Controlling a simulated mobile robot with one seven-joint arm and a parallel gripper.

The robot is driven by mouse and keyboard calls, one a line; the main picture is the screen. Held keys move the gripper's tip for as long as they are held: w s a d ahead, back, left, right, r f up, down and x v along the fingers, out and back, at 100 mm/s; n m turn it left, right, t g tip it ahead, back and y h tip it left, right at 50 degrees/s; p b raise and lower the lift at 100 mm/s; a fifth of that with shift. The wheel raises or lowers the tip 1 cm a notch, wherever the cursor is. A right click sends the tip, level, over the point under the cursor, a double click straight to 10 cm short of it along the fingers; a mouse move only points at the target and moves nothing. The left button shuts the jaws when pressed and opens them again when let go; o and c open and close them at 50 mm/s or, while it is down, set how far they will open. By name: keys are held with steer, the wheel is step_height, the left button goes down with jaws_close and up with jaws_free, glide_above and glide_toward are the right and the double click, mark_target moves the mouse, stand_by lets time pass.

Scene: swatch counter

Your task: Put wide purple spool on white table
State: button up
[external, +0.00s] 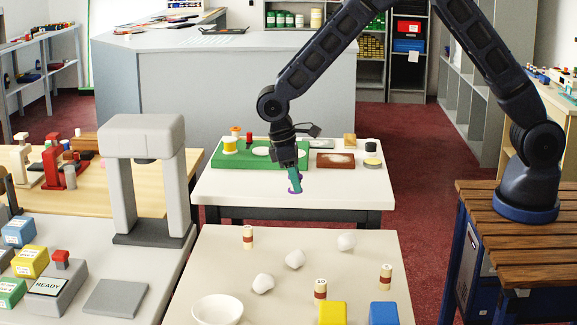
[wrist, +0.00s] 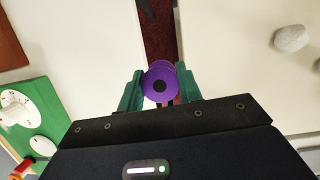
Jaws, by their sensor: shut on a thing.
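The wide purple spool (wrist: 160,82) is between the green fingertips of my gripper (wrist: 157,94) in the wrist view, its round end facing the camera. In the external view my gripper (external: 296,180) points down and mostly hides the spool (external: 291,191); only purple edges show. The spool appears in front of the white table's (external: 225,187) near part in that view. In the wrist view it overlaps the dark red gap beside the white table (wrist: 85,50). Its height above the table is hard to tell.
The white table's back holds a green board (external: 231,160) with spools and a brown tray (external: 335,160). Its front strip is clear. Across a narrow gap stands a beige table (external: 220,262) with stones, small striped spools, a white bowl (external: 217,310) and coloured blocks.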

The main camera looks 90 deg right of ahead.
steer(key=s+a+r+n+t+h, duration=0.1)
steer(key=s+a+r+n, duration=0.15)
steer(key=a+n, duration=0.45)
steer(key=s+a+r+n+t+h, duration=0.15)
steer(key=a+r+n, duration=0.3)
steer(key=a, duration=0.55)
step_height(320, 180, up, 4)
steer(key=r+n+t, duration=0.1)
steer(key=n+t, duration=0.1)
steer(key=n, duration=0.9)
glide_above(332, 280)
steer(key=f, duration=2)
steer(key=shift+s+a+f, duration=0.1)
steer(key=shift+s+a, duration=0.15)
steer(key=shift+a, duration=0.15)
steer(key=shift+f, duration=0.1)
steer(key=o, duration=1)
steer(key=shift+c, duration=0.2)
